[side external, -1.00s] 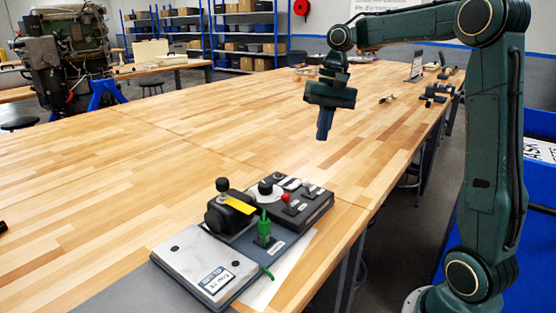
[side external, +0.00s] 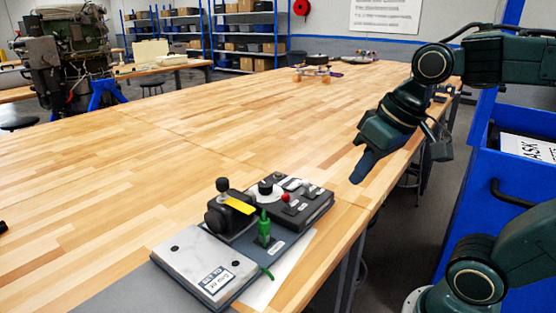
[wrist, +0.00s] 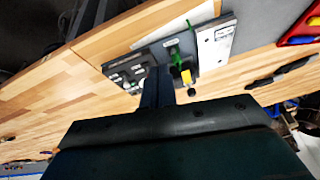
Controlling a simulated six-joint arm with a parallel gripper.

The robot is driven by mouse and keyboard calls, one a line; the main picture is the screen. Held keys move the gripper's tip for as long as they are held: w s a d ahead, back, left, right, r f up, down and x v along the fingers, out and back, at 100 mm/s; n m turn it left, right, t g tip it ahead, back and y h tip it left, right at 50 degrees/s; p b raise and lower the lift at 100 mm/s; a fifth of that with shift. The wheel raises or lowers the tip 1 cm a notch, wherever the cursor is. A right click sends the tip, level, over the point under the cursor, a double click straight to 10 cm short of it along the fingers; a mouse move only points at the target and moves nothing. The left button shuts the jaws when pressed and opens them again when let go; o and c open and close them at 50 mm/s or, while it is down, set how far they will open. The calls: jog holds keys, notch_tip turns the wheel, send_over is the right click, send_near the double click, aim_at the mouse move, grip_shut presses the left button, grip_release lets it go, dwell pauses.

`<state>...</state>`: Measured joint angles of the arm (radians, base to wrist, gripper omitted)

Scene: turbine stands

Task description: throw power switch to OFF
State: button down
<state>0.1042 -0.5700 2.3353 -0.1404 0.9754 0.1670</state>
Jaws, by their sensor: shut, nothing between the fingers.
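A control panel with a dark switch box (side external: 318,207) stands near the table's front edge in the side view. The box carries a red knob, small levers and a round black knob on a pale dial (side external: 266,190). I cannot tell which control is the power switch or how it is set. My gripper (side external: 357,179) is shut and empty, above and to the right of the box, apart from it, with its fingers pointing down and left. In the wrist view my fingers (wrist: 157,92) overlap the panel's edge, and the switch box (wrist: 128,75) shows just left of them.
Beside the box are a black block with a yellow tag (side external: 240,206), a green plug (side external: 264,228) and a pale metal plate (side external: 205,262). A blue cart (side external: 510,170) stands at right.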

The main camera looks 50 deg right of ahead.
jog(key=shift+n+t, duration=0.5)
jog(key=shift+n, duration=0.3)
jog(key=s+f, duration=0.1)
jog(key=s, duration=0.1)
jog(key=s+f, duration=0.1)
jog(key=shift+s+d+f, duration=0.1)
jog(key=shift+s+f, duration=0.1)
jog(key=shift+s, duration=0.2)
jog(key=c, duration=1.4)
grip_release()
jog(key=shift+w+r, duration=0.1)
jog(key=shift+c, duration=0.2)
jog(key=shift+o, duration=0.9)
jog(key=shift+w+d+r, duration=0.15)
jog(key=shift+w+d, duration=0.05)
jog(key=w+d+r+m+g+h, duration=0.1)
jog(key=w+d+r, duration=0.15)
jog(key=w, duration=0.35)
jog(key=w+d+r+m+g+h, duration=0.1)
jog(key=w+d+r+g, duration=0.1)
jog(key=w+d, duration=0.3)
jog(key=m+g, duration=0.1)
jog(key=g, duration=0.2)
send_over(305, 179)
jog(key=a, duration=0.2)
jog(key=shift+w+f, duration=0.15)
jog(key=shift+f, duration=1.15)
jog(key=shift+w+f, duration=0.1)
jog(key=shift+f, duration=1.15)
jog(key=shift+f, duration=0.1)
